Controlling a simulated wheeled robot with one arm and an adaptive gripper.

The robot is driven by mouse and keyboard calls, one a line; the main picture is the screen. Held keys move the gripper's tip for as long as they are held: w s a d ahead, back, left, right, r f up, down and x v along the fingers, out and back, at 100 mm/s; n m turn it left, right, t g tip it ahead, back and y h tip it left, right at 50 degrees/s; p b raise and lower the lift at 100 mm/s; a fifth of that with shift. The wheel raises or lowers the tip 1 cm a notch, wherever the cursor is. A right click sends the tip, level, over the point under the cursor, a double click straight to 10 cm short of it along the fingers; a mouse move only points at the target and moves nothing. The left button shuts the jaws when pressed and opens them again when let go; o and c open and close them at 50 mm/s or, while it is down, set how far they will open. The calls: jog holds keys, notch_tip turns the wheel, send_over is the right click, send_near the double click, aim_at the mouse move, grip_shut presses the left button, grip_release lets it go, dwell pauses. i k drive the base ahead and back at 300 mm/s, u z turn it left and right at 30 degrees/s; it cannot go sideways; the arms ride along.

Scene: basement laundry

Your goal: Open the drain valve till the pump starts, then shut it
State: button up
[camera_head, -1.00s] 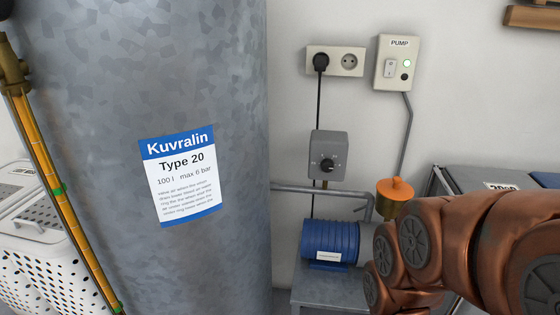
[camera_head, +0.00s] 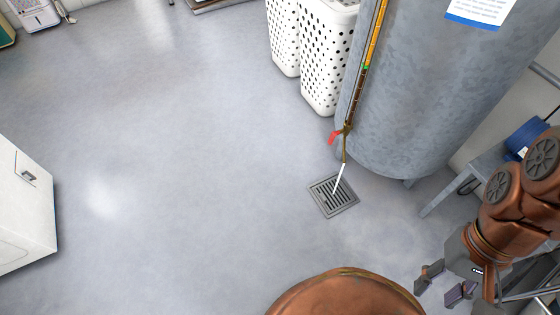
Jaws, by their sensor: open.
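The drain valve sits at the foot of the tank's sight tube, with a red lever (camera_head: 334,137) sticking out to the left, across the pipe. A thin white stream (camera_head: 339,179) runs from its outlet down to the floor drain grate (camera_head: 325,203). The sight tube (camera_head: 373,40) is orange above a green mark and darker below. The blue pump (camera_head: 527,138) is partly in view at the right edge; I cannot tell whether it runs. The pump switch box is out of view. My gripper (camera_head: 446,284) is open and empty at lower right, well apart from the lever.
The grey tank (camera_head: 425,90) stands on short feet right of the valve. White perforated baskets (camera_head: 325,60) stand close behind and left of the valve. A white appliance (camera_head: 22,215) is at the left edge. The floor left of and in front of the drain is clear.

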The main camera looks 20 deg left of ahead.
aim_at(334, 134)
jog(key=u, duration=0.6)
jog(key=k, duration=0.85)
jog(key=u, duration=0.8)
jog(key=i, duration=0.8)
jog(key=u, duration=0.4)
